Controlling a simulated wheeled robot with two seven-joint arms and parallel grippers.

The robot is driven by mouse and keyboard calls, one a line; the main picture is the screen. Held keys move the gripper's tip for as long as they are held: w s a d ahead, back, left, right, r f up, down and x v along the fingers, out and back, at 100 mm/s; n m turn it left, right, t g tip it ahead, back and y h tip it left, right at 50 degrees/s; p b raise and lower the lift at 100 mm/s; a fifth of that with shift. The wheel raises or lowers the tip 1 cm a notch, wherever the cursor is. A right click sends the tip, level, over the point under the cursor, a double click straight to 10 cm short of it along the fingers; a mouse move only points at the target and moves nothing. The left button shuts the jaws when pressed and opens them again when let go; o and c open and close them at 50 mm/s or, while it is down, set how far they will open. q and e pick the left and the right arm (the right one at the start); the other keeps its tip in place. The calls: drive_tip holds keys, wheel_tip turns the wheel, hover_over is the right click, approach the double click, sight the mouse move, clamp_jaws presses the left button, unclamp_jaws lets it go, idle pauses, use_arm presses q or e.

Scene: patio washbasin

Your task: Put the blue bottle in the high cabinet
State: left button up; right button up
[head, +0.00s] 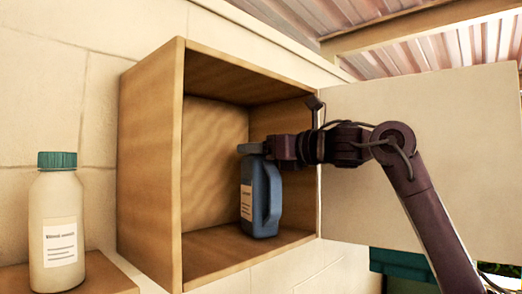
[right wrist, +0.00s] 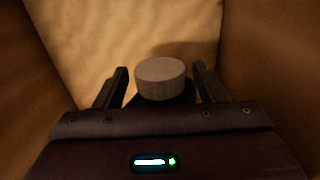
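The blue bottle (head: 262,200), a jug with a handle, a white label and a grey cap, stands upright inside the open wooden cabinet (head: 150,170), on its floor near the right wall. My right gripper (head: 264,148) is inside the cabinet at the top of the bottle. In the right wrist view the grey cap (right wrist: 160,78) sits between the two fingers (right wrist: 160,88), with a small gap on each side, so the gripper looks open around it. My left gripper is not in view.
The cabinet door (head: 420,130) is swung open to the right, behind my right arm. A cream bottle with a green cap (head: 58,225) stands on a wooden shelf (head: 108,278) at lower left. The left part of the cabinet floor is clear. A dark green object (head: 395,262) is at lower right.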

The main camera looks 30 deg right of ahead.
drive_tip(key=shift+r, duration=0.1)
drive_tip(key=shift+s+d, duration=0.15)
drive_tip(key=shift+s, duration=0.05)
drive_tip(key=b+v, duration=0.5)
drive_tip(key=v, duration=0.6)
drive_tip(key=shift+s, duration=0.3)
